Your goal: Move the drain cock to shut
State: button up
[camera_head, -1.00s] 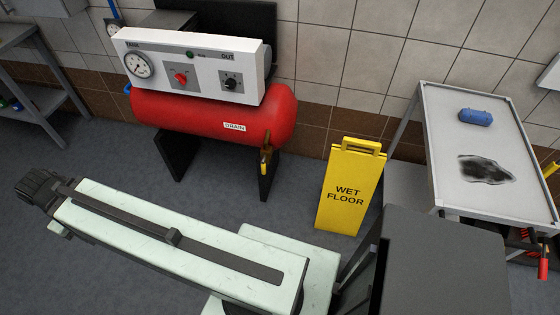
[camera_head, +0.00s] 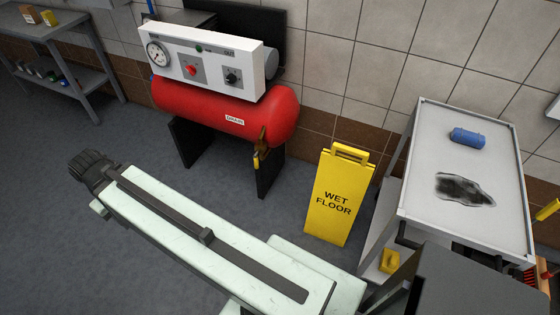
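The drain cock (camera_head: 263,146) is a small brass-coloured fitting with a yellow lever. It hangs under the right end of the red tank (camera_head: 225,107), to the right of a white "DRAIN" label (camera_head: 235,120). The lever seems to point downward, but it is too small to tell its exact angle. My pale green arm link crosses the lower left of the view, with a dark ridged joint at its far end. My gripper's fingers do not show. Nothing of mine visibly touches the drain cock.
A white panel (camera_head: 212,78) with a gauge and knobs sits on the tank. A yellow wet floor sign (camera_head: 338,222) stands right of the drain cock. A metal cart (camera_head: 470,225) carrying a blue cylinder (camera_head: 467,137) is farther right. Grey floor (camera_head: 60,215) is open at left.

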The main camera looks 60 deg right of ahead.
aim_at(254, 156)
jog(key=u, duration=0.15)
jog(key=i, duration=0.9)
jog(key=z, duration=0.05)
